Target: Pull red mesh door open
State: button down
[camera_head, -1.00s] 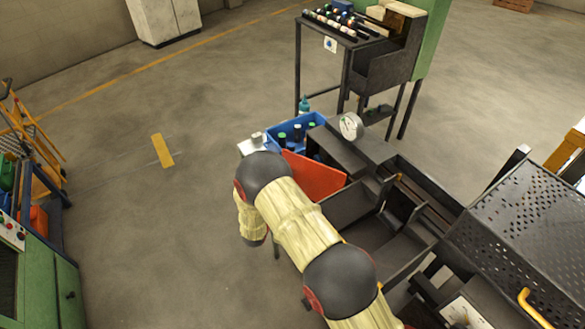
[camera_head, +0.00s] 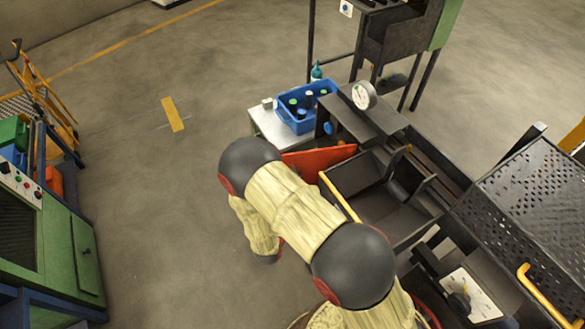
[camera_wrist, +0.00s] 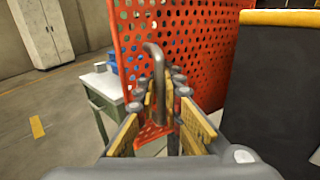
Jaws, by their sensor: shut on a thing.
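The red mesh door (camera_wrist: 180,45) stands upright and fills the upper middle of the wrist view, with a grey bar handle (camera_wrist: 155,62) on its near face. My gripper (camera_wrist: 160,95) is shut on this handle, its yellow-padded fingers on either side of it. In the head view the red door (camera_head: 318,160) shows partly, behind my arm, at the left end of the dark furnace line. It stands out at an angle from a black box with a yellow edge (camera_head: 341,197). My gripper is hidden behind my arm there.
A white-topped table (camera_head: 277,130) with a blue crate (camera_head: 289,116) stands just beyond the door. A pressure gauge (camera_head: 364,95) sits on the dark frame. A green cabinet (camera_head: 62,235) is at the left. The floor between them is clear.

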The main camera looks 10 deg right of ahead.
jog(key=shift+s+d, duration=0.15)
jog(key=shift+s, duration=0.55)
jog(key=shift+s+d, duration=0.1)
jog(key=shift+s, duration=0.55)
jog(key=c, duration=2.3)
grip_release()
jog(key=shift+s+a, duration=0.1)
jog(key=shift+a, duration=0.05)
jog(key=shift+s, duration=0.1)
jog(key=v, duration=1.1)
jog(key=shift+s, duration=0.35)
jog(key=shift+a, duration=0.15)
